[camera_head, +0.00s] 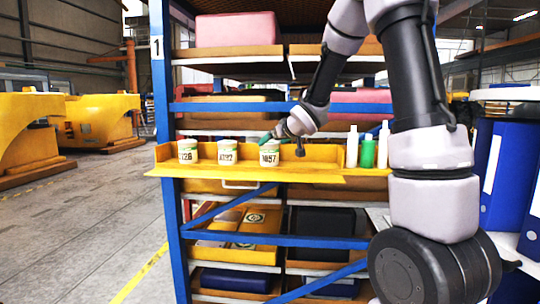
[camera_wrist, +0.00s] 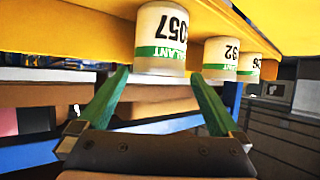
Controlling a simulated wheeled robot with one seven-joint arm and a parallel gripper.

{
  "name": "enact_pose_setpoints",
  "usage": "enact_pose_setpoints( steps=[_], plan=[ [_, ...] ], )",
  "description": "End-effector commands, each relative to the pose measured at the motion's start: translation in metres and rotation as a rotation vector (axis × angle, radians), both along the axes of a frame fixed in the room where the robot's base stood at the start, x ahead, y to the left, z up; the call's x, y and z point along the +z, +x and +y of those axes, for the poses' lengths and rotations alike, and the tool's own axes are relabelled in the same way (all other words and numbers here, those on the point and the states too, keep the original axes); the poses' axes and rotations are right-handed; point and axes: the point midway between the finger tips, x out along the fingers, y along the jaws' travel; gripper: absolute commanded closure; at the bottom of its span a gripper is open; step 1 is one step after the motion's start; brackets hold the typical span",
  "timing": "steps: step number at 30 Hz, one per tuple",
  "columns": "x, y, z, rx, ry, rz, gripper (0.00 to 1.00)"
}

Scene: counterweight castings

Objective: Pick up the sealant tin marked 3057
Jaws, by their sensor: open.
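The sealant tin marked 3057 (camera_head: 269,157) is white with a green band and stands upright at the right of three similar tins on a yellow shelf tray (camera_head: 225,171). Its first digit is hard to read. In the wrist view the scene is upside down, and this tin (camera_wrist: 160,45) shows "057" and "SEALANT". My gripper (camera_wrist: 156,76) is open, with its green fingertips at either side of the tin's lid end in that view. I see no grip on it, and cannot tell whether the fingers reach around it. In the head view my gripper (camera_head: 267,138) is at the tin's top.
The middle tin (camera_head: 228,154), seemingly ending in 92, and the left tin (camera_head: 188,153), seemingly ending in 26, stand apart from it. White bottles (camera_head: 352,147) and a green bottle (camera_head: 368,153) stand farther right. A shelf beam (camera_head: 235,107) runs above the tray.

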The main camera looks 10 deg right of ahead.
Motion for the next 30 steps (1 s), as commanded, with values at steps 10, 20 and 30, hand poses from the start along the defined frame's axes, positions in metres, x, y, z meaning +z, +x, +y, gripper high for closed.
enact_pose_setpoints(
  steps=[10,20,30],
  plan=[
    [-0.021,0.039,0.008,0.0,-0.002,0.001,0.0],
    [-0.021,0.04,0.008,-0.001,0.0,0.0,0.34],
    [-0.02,0.04,0.009,-0.001,0.0,-0.001,0.89]
  ],
)
